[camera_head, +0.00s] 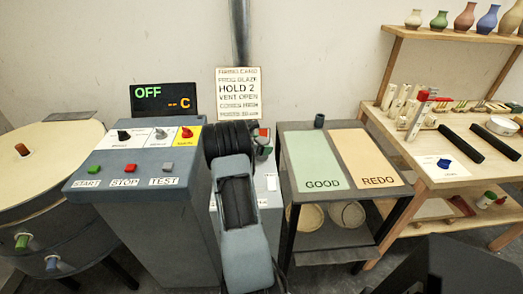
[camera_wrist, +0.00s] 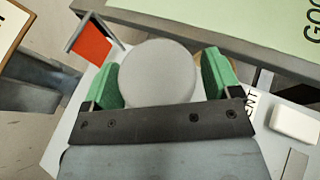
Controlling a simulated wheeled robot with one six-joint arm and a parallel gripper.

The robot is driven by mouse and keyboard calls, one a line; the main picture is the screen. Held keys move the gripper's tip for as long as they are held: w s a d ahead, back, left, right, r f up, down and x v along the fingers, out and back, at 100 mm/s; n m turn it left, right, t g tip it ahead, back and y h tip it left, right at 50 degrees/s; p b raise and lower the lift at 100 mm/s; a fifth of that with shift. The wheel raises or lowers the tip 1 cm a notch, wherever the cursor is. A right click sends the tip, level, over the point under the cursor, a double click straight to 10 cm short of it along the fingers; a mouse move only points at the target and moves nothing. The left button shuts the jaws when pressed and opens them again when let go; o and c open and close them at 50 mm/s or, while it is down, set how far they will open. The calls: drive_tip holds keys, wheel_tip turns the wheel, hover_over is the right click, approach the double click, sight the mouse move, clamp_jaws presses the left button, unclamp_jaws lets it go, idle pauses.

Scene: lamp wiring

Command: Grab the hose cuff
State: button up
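In the wrist view a round, plain grey end (camera_wrist: 158,72) lies between the two green finger pads of my gripper (camera_wrist: 162,82); it looks like the hose cuff, though its sides and any hose below it are hidden. My fingers are spread wide, one on each side of it. A slim gap seems to show at the right pad; contact at the left pad cannot be told. In the head view my own arm covers the gripper and the cuff, beside the grey control cabinet (camera_head: 150,215).
A red flag-like plate (camera_wrist: 90,46) in a grey frame stands close to the left finger. A white block (camera_wrist: 296,122) lies to the right. The dark table with GOOD (camera_head: 318,165) and REDO (camera_head: 366,158) panels stands right of my arm. A small dark cylinder (camera_head: 319,121) sits at its back edge.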

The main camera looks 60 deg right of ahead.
drive_tip(key=c, duration=0.8)
drive_tip(key=shift+r, duration=0.1)
drive_tip(key=shift+c, duration=0.2)
